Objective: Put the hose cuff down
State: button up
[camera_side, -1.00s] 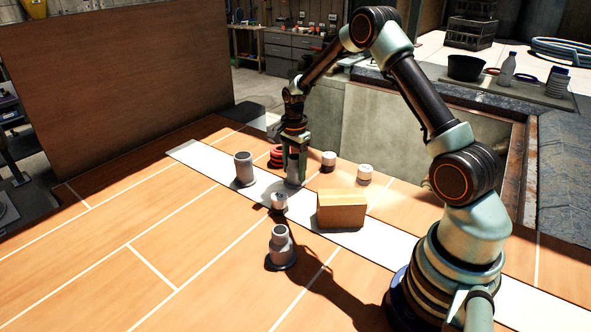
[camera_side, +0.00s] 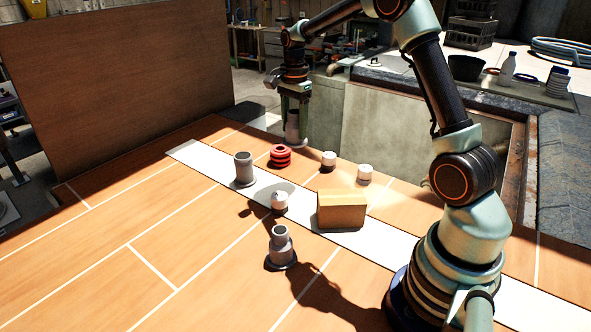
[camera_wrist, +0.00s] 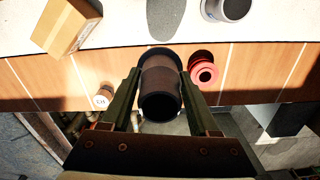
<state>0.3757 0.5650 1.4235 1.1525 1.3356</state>
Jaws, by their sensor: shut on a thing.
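A grey flanged hose cuff (camera_side: 293,128) is in my gripper (camera_side: 294,103). The gripper is shut on it and holds it upright, clear of the table, near the far edge in the side view. In the wrist view the cuff (camera_wrist: 160,88) sits between the two green fingers (camera_wrist: 158,105), and its dark open end shows. Two similar grey flanged pieces stand on the table: one on the white strip (camera_side: 244,169), one nearer the front (camera_side: 281,246).
White capped cylinders stand around (camera_side: 328,160), and a cardboard box (camera_side: 341,209) sits on the white strip (camera_side: 210,165). The left front table is clear.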

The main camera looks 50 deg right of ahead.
aim_at(292, 112)
notch_tip(292, 112, up, 6)
jog(key=shift+w+a+r, duration=0.1)
jog(key=shift+a+r, duration=0.15)
jog(key=shift+a, duration=0.05)
jog(key=a, duration=2.3)
jog(key=shift+a+f, duration=0.15)
jog(key=shift+f, duration=4.75)
jog(key=shift+a+f, duration=0.1)
jog(key=shift+f, duration=4.75)
jog(key=shift+f, duration=0.1)
jog(key=o, duration=1.4)
